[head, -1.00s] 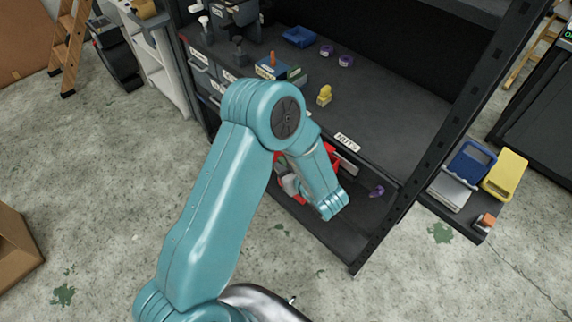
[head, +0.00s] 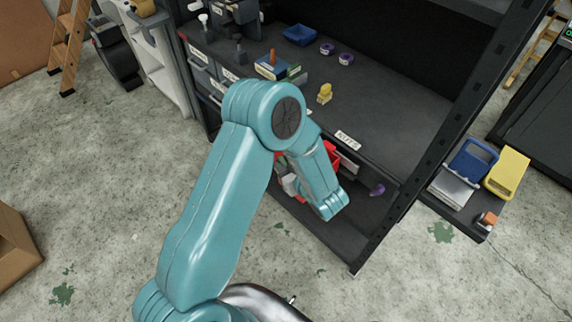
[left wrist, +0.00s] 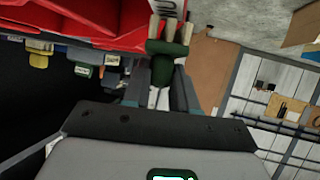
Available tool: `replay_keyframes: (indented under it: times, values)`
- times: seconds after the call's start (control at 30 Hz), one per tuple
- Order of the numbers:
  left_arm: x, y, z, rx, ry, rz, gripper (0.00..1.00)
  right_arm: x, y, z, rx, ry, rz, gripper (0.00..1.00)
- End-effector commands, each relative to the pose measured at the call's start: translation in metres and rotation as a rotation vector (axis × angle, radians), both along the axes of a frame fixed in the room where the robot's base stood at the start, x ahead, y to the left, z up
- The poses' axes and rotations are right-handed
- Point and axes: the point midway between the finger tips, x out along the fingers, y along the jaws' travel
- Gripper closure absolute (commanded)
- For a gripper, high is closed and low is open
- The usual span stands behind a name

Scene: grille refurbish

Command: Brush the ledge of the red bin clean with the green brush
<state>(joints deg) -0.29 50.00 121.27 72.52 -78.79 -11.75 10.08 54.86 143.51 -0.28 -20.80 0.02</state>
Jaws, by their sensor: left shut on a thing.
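The red bin (head: 332,156) is on the lower shelf in the head view, mostly hidden behind my left arm. In the left wrist view the red bin (left wrist: 85,22) fills the upper left, upside down or strongly turned in the picture. My left gripper (left wrist: 162,88) is shut on the green brush (left wrist: 172,48), with its pale bristle tufts pointing to the top of that view, beside the bin's edge. I cannot tell whether the bristles touch the ledge. In the head view my left gripper (head: 291,186) is partly hidden by the forearm, and the brush is not clear.
Above the bin is a dark shelf (head: 390,110) with a yellow figure (head: 324,94), a blue tray (head: 299,35) and purple rings. A dark upright post stands right of the bin. A purple item (head: 377,189) lies on the lower shelf. The concrete floor in front is clear.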

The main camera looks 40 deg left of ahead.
Motion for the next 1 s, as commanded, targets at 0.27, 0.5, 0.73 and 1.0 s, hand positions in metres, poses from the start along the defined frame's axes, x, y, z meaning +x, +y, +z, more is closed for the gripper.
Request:
replay_keyframes:
  times: [0.27,0.5,0.73,1.0]
  values:
    - [0.000,-0.001,-0.004,0.000,0.000,0.000,1.00,0.000,0.000,-0.003,0.000,0.000,0.000,0.19]
    - [-0.002,-0.021,-0.003,-0.001,0.000,-0.002,1.00,0.000,0.000,0.000,0.000,0.000,0.000,0.19]
    - [-0.004,-0.039,-0.003,-0.001,0.000,-0.002,1.00,0.000,0.000,0.001,0.000,0.000,0.000,0.19]
    - [-0.004,-0.036,-0.007,0.000,0.000,0.001,1.00,0.000,0.000,-0.001,0.000,0.000,0.000,0.19]
